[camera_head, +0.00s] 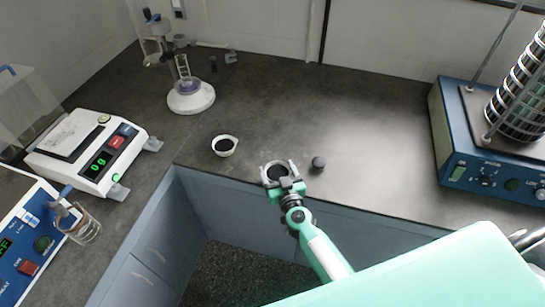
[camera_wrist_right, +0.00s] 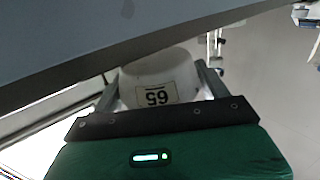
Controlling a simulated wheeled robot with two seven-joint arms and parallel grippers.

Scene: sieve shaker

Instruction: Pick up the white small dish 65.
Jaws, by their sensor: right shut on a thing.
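The white small dish 65 (camera_wrist_right: 150,80) sits between the fingers of my right gripper in the right wrist view. Its label "65" shows upside down. In the head view my right gripper (camera_head: 279,172) is shut on this dish (camera_head: 277,166) at the counter's front edge. The inside of the dish looks dark. I cannot tell whether it touches the counter. The right gripper (camera_wrist_right: 162,82) has one finger on each side of the dish in the wrist view. My left gripper is not in view.
Another white dish (camera_head: 225,146) with dark contents stands to the left. A small dark knob-like object (camera_head: 318,163) is close on the right. A balance (camera_head: 90,155), a beaker (camera_head: 83,226) and a sieve shaker (camera_head: 462,150) stand farther off. The middle of the counter (camera_head: 370,120) is clear.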

